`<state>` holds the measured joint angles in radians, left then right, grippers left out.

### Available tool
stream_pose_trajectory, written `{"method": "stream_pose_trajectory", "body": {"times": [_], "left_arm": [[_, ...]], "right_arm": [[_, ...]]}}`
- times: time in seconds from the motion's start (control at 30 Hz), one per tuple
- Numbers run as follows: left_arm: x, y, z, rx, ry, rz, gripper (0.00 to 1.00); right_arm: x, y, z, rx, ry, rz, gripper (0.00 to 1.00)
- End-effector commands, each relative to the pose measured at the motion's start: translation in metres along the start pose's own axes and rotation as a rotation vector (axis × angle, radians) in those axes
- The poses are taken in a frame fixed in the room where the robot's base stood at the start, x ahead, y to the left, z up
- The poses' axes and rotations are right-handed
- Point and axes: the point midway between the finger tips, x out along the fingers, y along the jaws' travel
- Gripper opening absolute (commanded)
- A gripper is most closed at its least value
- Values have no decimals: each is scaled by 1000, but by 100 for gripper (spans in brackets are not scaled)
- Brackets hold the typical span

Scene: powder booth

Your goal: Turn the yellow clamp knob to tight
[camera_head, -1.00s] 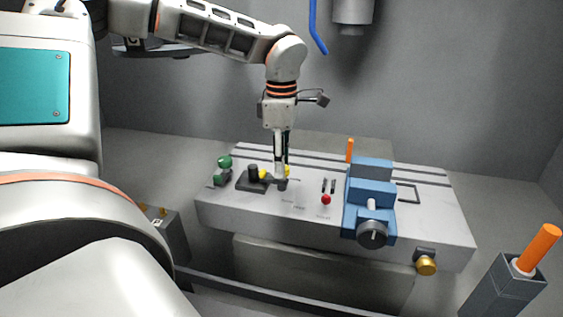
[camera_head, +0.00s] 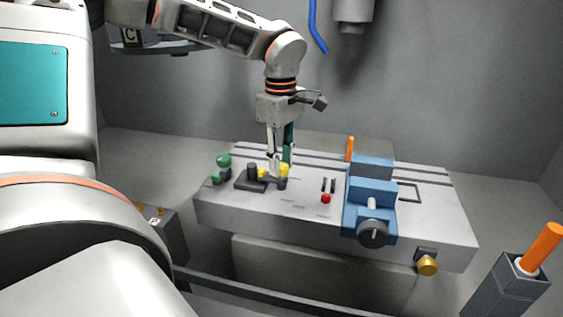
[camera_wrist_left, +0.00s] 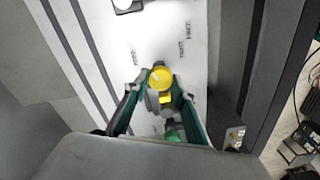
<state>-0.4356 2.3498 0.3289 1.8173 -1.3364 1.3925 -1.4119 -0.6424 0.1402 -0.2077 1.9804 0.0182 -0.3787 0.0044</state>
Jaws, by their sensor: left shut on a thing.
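The yellow clamp knob (camera_head: 285,169) sits at the right end of a dark clamp block (camera_head: 246,184) on the grey machine table. In the left wrist view the round yellow knob (camera_wrist_left: 160,77) lies between the fingertips, with a smaller yellow part (camera_wrist_left: 165,99) just below it. My left gripper (camera_head: 280,167) points down from above and is shut on the knob; its teal-lined fingers (camera_wrist_left: 159,92) flank it in the left wrist view. The fingers hide part of the knob in the head view. The printed labels near it are too small to read. My right gripper is not in view.
A green knobbed part (camera_head: 222,167) stands left of the clamp. A red button (camera_head: 326,198) and a blue vise (camera_head: 371,205) are to the right. An orange-handled tool (camera_head: 540,247) stands in a grey holder at the far right.

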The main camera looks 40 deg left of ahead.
Motion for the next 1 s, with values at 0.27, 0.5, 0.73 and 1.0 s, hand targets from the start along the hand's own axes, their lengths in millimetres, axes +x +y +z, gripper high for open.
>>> {"method": "stream_pose_trajectory", "body": {"times": [0.27, 0.5, 0.73, 1.0], "left_arm": [[0, 1, 0, 264, 1, 1, 4], [-1, 1, 0, 491, 0, 1, 4], [-2, 1, 0, 709, 0, 1, 4], [-2, 1, 1, 967, 1, 2, 4]], "right_arm": [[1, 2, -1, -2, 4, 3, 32], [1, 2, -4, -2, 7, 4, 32], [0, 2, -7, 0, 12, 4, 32], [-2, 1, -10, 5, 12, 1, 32]]}}
